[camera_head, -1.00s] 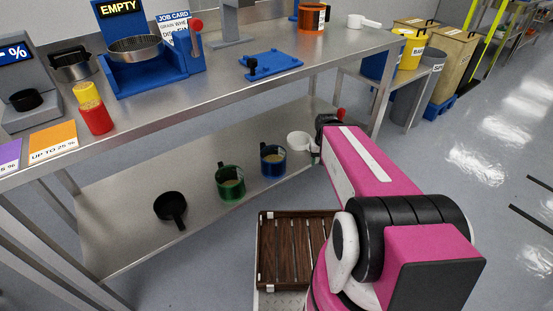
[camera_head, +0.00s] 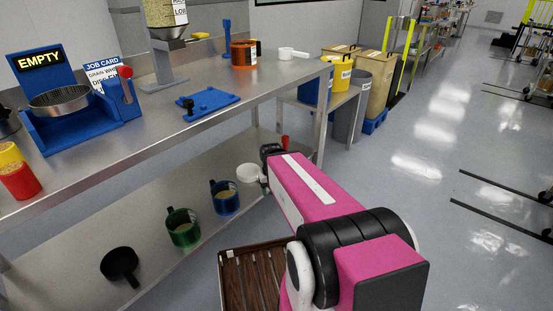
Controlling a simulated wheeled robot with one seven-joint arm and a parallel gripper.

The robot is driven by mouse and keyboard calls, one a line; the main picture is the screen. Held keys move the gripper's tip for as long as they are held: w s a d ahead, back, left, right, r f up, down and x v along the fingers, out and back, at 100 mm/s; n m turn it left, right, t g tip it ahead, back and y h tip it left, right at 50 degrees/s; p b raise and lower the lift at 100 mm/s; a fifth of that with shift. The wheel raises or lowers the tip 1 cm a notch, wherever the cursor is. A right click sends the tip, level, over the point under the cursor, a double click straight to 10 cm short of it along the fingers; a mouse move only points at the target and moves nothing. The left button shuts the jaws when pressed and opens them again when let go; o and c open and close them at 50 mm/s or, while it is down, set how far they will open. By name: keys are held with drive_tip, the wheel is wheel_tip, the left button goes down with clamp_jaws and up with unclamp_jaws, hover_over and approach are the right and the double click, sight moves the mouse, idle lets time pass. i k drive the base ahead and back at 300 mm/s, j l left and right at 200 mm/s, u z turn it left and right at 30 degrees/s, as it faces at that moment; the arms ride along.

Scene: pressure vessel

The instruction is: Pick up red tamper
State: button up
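A small red piece (camera_head: 285,142) shows just above the far end of my arm, by the table's right front leg. It may be the handle of the red tamper, but I cannot tell whether it is held or stands behind the arm. My gripper (camera_head: 265,170) is at that far end, low beside the lower shelf; its fingers are mostly hidden by my pink arm link. I cannot see whether the fingers are open or shut.
The lower shelf (camera_head: 75,235) holds a blue cup (camera_head: 225,200), a green cup (camera_head: 182,228) and a black pan (camera_head: 119,264). The tabletop carries a blue stand (camera_head: 85,130), a blue plate (camera_head: 212,102) and a red-yellow container (camera_head: 20,178). Floor at right is open.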

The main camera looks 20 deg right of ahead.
sight(285, 139)
drive_tip(key=k+l, duration=0.2)
drive_tip(key=k, duration=0.25)
drive_tip(key=k+l, duration=0.2)
drive_tip(key=k, duration=0.25)
drive_tip(key=i+l+u, duration=0.35)
drive_tip(key=l, duration=0.3)
drive_tip(key=i+l+u, duration=0.2)
drive_tip(key=l, duration=0.2)
drive_tip(key=i+l+u, duration=0.2)
drive_tip(key=l, duration=0.2)
drive_tip(key=l+u, duration=0.2)
drive_tip(key=l, duration=0.15)
drive_tip(key=i+l+u, duration=0.15)
drive_tip(key=l, duration=0.3)
drive_tip(key=k, duration=0.05)
